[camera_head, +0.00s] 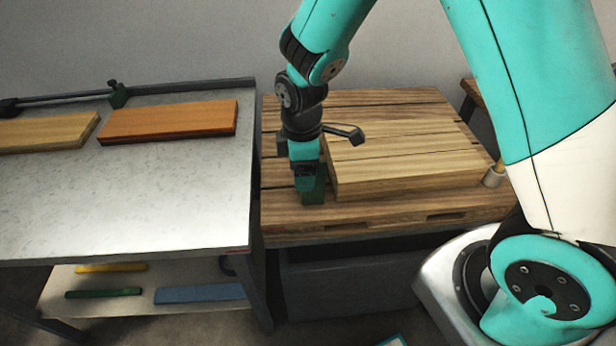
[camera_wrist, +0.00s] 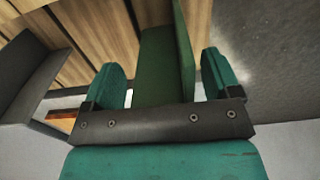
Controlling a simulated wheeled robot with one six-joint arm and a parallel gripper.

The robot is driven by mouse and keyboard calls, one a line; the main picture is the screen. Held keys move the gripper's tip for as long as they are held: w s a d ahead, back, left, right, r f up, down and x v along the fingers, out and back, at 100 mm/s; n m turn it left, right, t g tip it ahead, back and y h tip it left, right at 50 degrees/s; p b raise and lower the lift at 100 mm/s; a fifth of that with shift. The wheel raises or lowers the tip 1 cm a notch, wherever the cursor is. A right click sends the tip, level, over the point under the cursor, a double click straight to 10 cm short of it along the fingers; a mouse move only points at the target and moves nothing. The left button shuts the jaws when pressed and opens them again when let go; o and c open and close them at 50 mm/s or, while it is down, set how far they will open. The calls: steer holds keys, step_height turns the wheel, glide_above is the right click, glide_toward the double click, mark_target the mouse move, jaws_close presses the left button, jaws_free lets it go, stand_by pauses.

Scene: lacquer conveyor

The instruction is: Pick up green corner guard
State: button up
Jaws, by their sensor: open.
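The green corner guard (camera_head: 315,188) stands on the wooden pallet, beside the left end of the pale plank stack. My gripper (camera_head: 304,172) points down right over it, and the arm hides part of the guard. In the wrist view the guard shows as an L-shaped green piece (camera_wrist: 162,65) with one face upright. It lies between the two teal fingers of my gripper (camera_wrist: 165,80), which are apart, with a gap visible on the left. Whether the right finger touches the guard I cannot tell.
The plank stack (camera_head: 410,155) fills much of the pallet (camera_head: 380,226). A small cup (camera_head: 493,178) stands at its right. A metal table (camera_head: 130,210) at left holds an orange board (camera_head: 170,121) and a pale board (camera_head: 45,132). Coloured strips lie on its lower shelf.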

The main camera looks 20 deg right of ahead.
steer(key=shift+f, duration=0.2)
steer(key=c, duration=1)
steer(key=shift+r, duration=0.15)
